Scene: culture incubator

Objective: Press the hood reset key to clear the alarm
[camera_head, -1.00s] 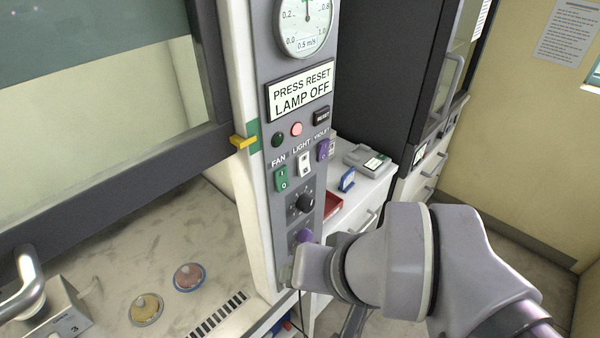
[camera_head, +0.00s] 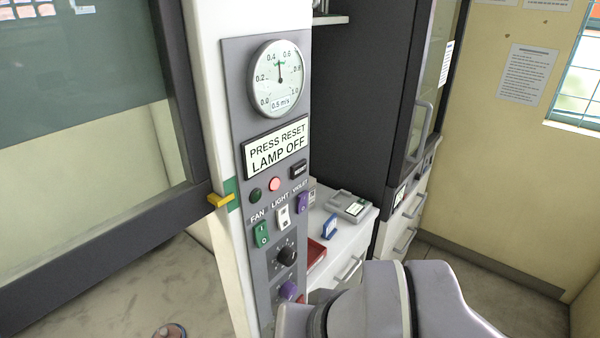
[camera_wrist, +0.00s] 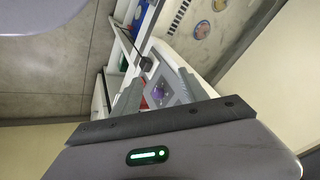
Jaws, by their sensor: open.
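The dark reset key (camera_head: 299,169) sits on the grey hood control panel (camera_head: 233,75), just below the right end of the sign (camera_head: 276,146) reading "PRESS RESET LAMP OFF". A lit red lamp (camera_head: 275,184) and a dark green lamp (camera_head: 255,195) are left of the key. My gripper (camera_wrist: 160,88) is open in the wrist view, its two fingers apart with a purple knob (camera_wrist: 158,88) showing between them. Nothing is held. In the head view my wrist is low, below the key, and the fingers are not visible. I cannot make out the key in the wrist view.
Fan (camera_head: 261,235), light (camera_head: 282,217) and violet (camera_head: 303,202) switches sit below the lamps, with a black dial (camera_head: 287,255) lower. A yellow tab (camera_head: 219,200) juts out at the panel's left. A white counter (camera_head: 345,235) with small items stands behind, right.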

